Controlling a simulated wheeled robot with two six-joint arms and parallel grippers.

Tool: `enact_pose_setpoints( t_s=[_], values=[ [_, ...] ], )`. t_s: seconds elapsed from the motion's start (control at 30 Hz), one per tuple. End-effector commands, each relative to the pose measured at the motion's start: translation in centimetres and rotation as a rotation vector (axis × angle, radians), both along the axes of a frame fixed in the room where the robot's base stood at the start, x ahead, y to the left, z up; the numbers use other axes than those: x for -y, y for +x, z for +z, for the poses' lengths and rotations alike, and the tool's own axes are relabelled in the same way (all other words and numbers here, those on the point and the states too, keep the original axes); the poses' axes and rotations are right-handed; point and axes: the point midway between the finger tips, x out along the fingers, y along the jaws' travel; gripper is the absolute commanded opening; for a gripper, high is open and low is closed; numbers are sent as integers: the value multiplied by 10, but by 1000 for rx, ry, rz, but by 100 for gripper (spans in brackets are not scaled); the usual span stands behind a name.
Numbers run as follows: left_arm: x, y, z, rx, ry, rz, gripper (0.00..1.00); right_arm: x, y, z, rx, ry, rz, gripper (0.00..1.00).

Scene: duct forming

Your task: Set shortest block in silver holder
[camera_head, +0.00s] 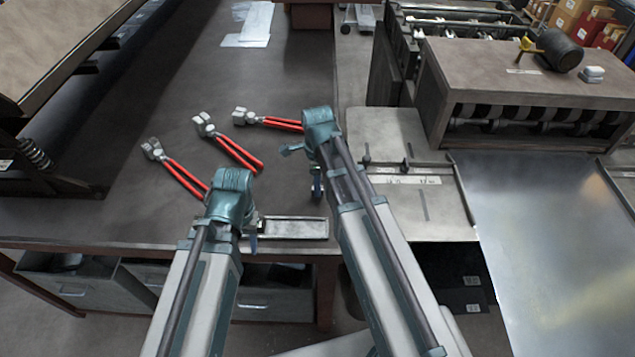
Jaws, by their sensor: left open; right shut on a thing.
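A shallow silver metal tray (292,228), the likely silver holder, lies at the front edge of the brown table, and its visible inside looks empty. My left gripper (252,236) is at the tray's left end, open, its fingers mostly hidden behind my wrist. My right gripper (317,186) points down above and behind the tray's right end. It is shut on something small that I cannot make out. No block can be clearly told apart in this view.
Red-handled metal tools, a left one (178,170), a middle one (228,143) and a right one (268,120), lie behind my grippers on the brown table (120,115). A machine (520,75) and a metal sheet (540,240) stand at the right.

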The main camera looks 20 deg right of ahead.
Motion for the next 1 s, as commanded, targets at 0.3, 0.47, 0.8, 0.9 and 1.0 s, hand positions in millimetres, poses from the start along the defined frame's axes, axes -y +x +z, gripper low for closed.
enact_pose_setpoints(
  t_s=[0.3,0.47,0.8,0.9,1.0],
  values=[
    [0,0,44,0,0,0,50,0,0,44,0,0,0,0],
    [0,0,62,0,0,0,50,0,0,62,0,0,0,0],
    [0,0,72,0,0,-1,50,0,0,72,0,0,0,0],
    [0,0,72,0,0,-1,50,0,0,72,0,0,0,0],
    [0,0,72,0,0,-1,50,0,0,72,0,0,0,0]
  ],
)
